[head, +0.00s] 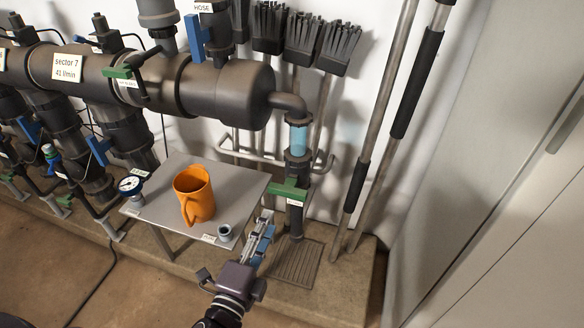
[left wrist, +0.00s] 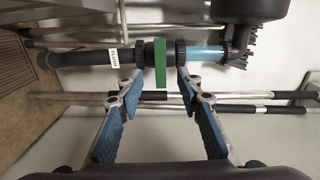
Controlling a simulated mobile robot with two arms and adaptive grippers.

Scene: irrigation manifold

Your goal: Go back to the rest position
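My left gripper (head: 263,224) is in the head view at the lower middle, beside the right edge of the small grey table. In the left wrist view its two blue-padded fingers (left wrist: 160,92) are spread apart with nothing held between them. A green valve handle (head: 289,190) on the vertical pipe is just beyond the fingertips. The green handle (left wrist: 160,63) appears between the tips in the left wrist view; I see no clear contact. My right gripper is in neither view.
The grey table (head: 160,180) bears an orange mug (head: 194,194), a pressure gauge (head: 131,186) and a small grey fitting (head: 225,233). Large dark manifold pipes (head: 225,92) run above it. Long poles (head: 392,105) and a grey cabinet (head: 500,190) stand right. A floor grate (head: 298,265) lies below the pipe.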

